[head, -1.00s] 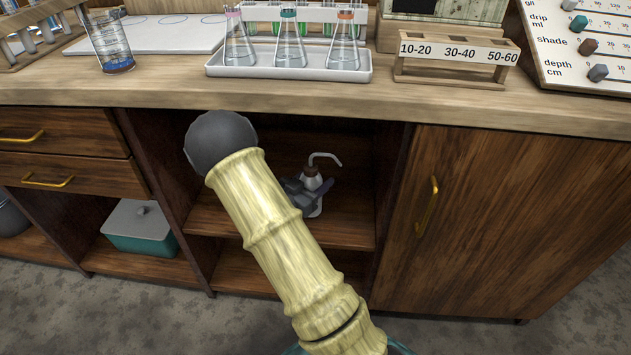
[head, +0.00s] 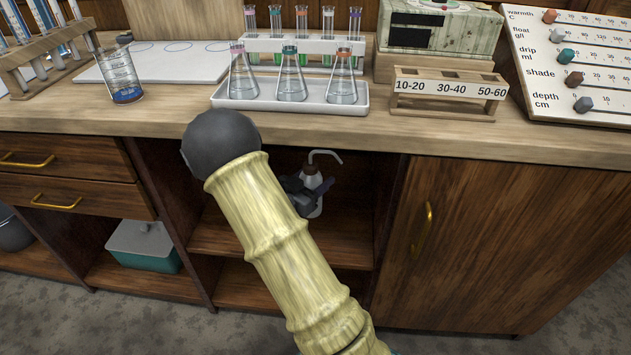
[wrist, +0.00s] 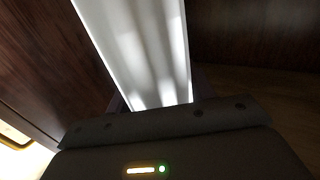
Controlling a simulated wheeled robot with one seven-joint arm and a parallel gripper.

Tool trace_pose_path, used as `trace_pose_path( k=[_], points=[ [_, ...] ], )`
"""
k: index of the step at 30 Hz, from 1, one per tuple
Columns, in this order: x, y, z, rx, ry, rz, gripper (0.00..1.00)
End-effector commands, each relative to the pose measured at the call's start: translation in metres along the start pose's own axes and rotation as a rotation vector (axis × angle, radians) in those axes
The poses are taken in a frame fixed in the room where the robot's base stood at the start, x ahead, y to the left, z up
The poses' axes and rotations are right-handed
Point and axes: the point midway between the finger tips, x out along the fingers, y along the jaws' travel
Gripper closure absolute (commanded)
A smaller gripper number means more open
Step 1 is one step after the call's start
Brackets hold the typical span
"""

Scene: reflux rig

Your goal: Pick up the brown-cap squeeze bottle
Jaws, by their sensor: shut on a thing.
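The squeeze bottle (head: 315,207) is in the open shelf space under the bench, partly hidden by my gripper and arm. It has a brown cap (head: 309,169) and a bent grey spout that points right. It looks roughly upright. My gripper (head: 305,190) is dark and shut around the bottle's upper body. In the wrist view the pale bottle body (wrist: 140,50) fills the top middle, right at my gripper (wrist: 160,105). The fingertips are hard to make out there. The bottle's base appears above the shelf board.
The shelf board (head: 340,240) lies below the bottle, with the bench top (head: 400,135) close above. A closed cabinet door (head: 480,240) stands to the right. A tray of flasks (head: 290,105) sits on the bench overhead. A teal box (head: 145,255) is lower left.

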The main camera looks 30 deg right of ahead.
Motion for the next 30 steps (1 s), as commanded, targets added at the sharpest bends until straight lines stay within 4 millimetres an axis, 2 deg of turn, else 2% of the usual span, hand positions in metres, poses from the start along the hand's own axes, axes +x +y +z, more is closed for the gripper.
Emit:
trace_pose_path(
  k=[6,26,30],
  points=[
    [0.0001,0.0000,-0.0056,0.000,0.001,0.000,0.57],
    [-0.0002,-0.0003,-0.0059,0.000,0.001,-0.002,0.57],
    [-0.0047,-0.0061,-0.0064,-0.002,0.001,-0.042,0.57]
  ],
)
